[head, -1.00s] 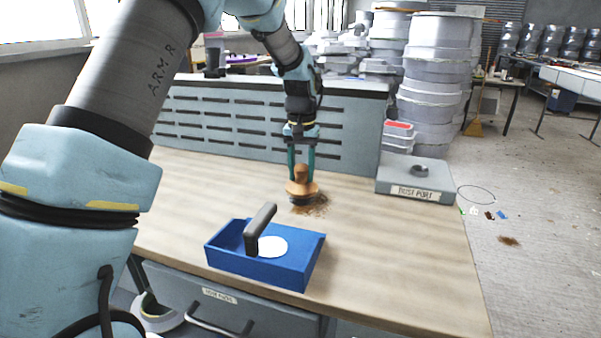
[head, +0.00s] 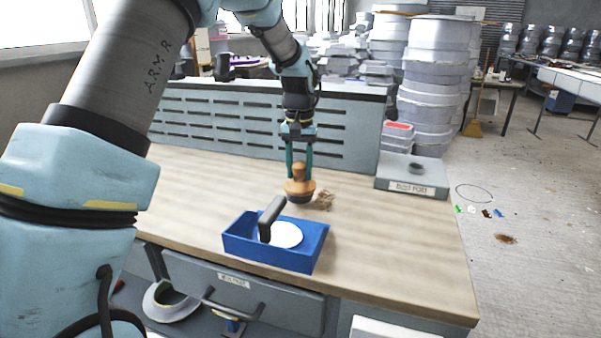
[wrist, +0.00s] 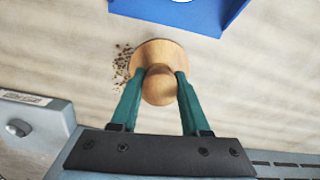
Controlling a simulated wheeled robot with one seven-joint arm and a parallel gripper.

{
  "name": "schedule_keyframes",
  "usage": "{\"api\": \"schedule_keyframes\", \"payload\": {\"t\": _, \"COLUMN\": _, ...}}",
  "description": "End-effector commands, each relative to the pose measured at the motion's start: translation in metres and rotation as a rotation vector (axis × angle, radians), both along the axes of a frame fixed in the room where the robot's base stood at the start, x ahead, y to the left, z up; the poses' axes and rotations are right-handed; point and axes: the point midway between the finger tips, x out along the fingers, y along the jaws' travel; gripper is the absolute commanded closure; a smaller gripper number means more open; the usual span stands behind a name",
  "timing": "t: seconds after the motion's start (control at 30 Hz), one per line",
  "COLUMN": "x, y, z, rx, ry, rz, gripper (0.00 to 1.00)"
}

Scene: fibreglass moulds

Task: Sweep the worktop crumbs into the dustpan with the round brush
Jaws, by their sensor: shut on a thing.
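The round wooden brush (head: 299,187) stands upright on the worktop, dark bristles down. My gripper (head: 299,172) is shut on its knob from above; the wrist view shows the green fingers (wrist: 160,82) on both sides of it. The crumbs (head: 325,200) lie in a small brown patch just right of the brush. In the wrist view the crumbs (wrist: 121,66) lie along the brush's left edge. The blue dustpan (head: 318,246), with a dark handle (head: 271,218) and a white disc (head: 286,235) in it, sits at the near side, apart from the brush.
The dust port box (head: 410,178) stands at the worktop's far right corner. A slotted grey panel (head: 220,120) closes off the back. The worktop (head: 400,250) is clear right of the dustpan. A drawer (head: 240,290) is below the front edge.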

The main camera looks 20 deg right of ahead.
Motion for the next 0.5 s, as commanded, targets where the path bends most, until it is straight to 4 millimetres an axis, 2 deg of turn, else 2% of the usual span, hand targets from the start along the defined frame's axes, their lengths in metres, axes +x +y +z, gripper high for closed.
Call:
{"api": "schedule_keyframes", "payload": {"t": 0.1, "x": 0.001, "y": 0.001, "z": 0.016, "rx": -0.001, "ry": -0.002, "rz": 0.001, "gripper": 1.00}}
{"api": "schedule_keyframes", "payload": {"t": 0.5, "x": 0.003, "y": 0.004, "z": 0.049, "rx": -0.001, "ry": -0.001, "rz": 0.001, "gripper": 1.00}}
